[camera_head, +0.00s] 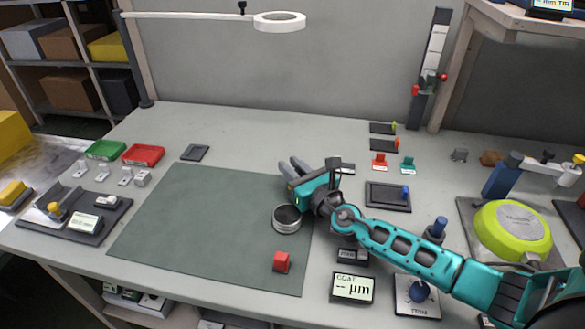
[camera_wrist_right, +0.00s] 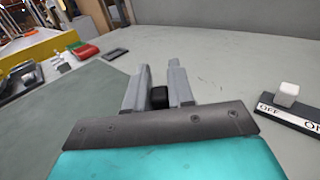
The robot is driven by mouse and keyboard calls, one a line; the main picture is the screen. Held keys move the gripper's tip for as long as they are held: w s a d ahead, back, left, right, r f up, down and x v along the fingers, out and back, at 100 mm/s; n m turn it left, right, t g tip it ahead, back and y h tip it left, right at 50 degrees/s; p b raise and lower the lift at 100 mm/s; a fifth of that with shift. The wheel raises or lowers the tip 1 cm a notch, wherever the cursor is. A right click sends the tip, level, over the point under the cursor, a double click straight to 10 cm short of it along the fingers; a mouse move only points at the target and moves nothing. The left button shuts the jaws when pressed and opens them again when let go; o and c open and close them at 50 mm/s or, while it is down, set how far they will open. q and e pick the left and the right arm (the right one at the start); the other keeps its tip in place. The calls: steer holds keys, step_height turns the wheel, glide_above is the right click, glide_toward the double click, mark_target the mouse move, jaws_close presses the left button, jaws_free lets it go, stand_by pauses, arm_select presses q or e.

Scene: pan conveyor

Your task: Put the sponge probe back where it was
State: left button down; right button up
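I cannot tell for certain which thing is the sponge probe. One candidate is a small yellow-topped piece (camera_head: 54,209) in the dark tray (camera_head: 90,238) at the left, beside a white display. My right gripper (camera_head: 289,165) is above the upper right part of the green mat, its grey fingers pointing up and left. In the right wrist view, the fingers (camera_wrist_right: 160,75) stand apart with clear space between their tips. A small black block (camera_wrist_right: 158,98) shows between the finger bases; I cannot tell whether it is part of the gripper. My left gripper is not in view.
A round metal tin (camera_head: 287,219) and a red cube (camera_head: 282,262) are on the mat (camera_head: 180,230). A lime pan (camera_head: 512,230) stands at the right. Red (camera_head: 143,155) and green (camera_head: 105,150) trays are at the back left. The mat's left half is clear.

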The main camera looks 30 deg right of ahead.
mark_target(300, 174)
steer(key=o, duration=0.4)
steer(key=shift+o, duration=0.2)
steer(key=shift+r+p, duration=0.3)
steer(key=shift+p, duration=0.05)
steer(key=s, duration=0.4)
steer(key=s+d, duration=0.1)
steer(key=s, duration=0.1)
steer(key=shift+s+f, duration=0.2)
steer(key=shift+s, duration=0.2)
steer(key=shift+s+r, duration=0.1)
steer(key=shift+s, duration=0.25)
steer(key=shift+b, duration=0.3)
